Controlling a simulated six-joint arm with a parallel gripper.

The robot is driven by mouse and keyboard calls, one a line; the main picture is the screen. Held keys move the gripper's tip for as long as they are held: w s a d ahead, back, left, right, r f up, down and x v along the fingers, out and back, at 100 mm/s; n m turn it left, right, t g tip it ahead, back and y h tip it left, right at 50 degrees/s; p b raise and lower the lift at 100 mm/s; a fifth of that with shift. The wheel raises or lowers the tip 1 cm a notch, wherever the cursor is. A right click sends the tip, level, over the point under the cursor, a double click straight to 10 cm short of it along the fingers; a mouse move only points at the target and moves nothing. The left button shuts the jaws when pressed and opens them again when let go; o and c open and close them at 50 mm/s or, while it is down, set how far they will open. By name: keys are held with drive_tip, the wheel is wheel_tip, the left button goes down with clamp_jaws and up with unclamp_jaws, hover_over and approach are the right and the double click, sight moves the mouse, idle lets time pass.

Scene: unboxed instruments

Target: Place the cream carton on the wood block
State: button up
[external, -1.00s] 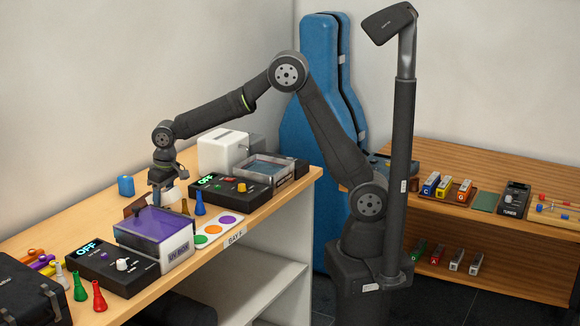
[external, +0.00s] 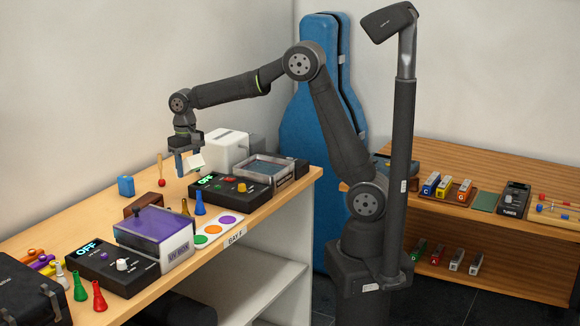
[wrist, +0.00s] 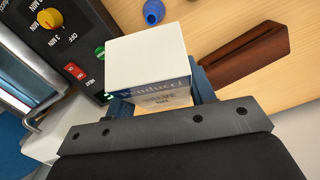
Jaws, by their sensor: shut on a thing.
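My gripper (external: 188,164) is shut on the cream carton (external: 196,161) and holds it above the table. In the wrist view the carton (wrist: 147,65) sits between the blue fingers, with a pale blank face and a blue printed band toward the camera. The carton looks tilted in the external view. The brown wood block (external: 146,201) lies on the table below and left of my gripper, behind the purple-lidded box. It also shows in the wrist view (wrist: 232,62), apart from the carton, with a dark slot along it. Its top looks bare.
The purple-lidded UV box (external: 152,226) stands in front of the wood block. A black control box (external: 232,188) is right of it, and a white appliance (external: 223,150) behind.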

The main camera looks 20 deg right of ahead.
drive_tip(key=m, duration=0.1)
drive_tip(key=m+g, duration=0.2)
drive_tip(key=m, duration=0.1)
drive_tip(key=shift+w+a+r, duration=0.1)
drive_tip(key=shift+w+a, duration=0.2)
drive_tip(key=shift+a, duration=0.05)
drive_tip(key=m, duration=0.1)
drive_tip(key=m+g+y, duration=0.1)
drive_tip(key=m, duration=0.1)
drive_tip(key=r+m+g, duration=0.1)
drive_tip(key=shift+w+a+m, duration=0.3)
drive_tip(key=shift+w, duration=0.05)
drive_tip(key=w+a+r+m+y, duration=0.2)
drive_tip(key=w+r+m+y, duration=0.2)
drive_tip(key=m+y, duration=0.55)
drive_tip(key=m, duration=0.2)
hover_over(150, 198)
drive_tip(key=shift+n+y, duration=0.25)
wheel_tip(150, 198, down, 6)
drive_tip(key=shift+w+r, duration=0.1)
drive_tip(key=shift+w, duration=0.05)
drive_tip(key=shift+f, duration=2)
drive_tip(key=shift+f, duration=0.1)
drive_tip(key=o, duration=1.1)
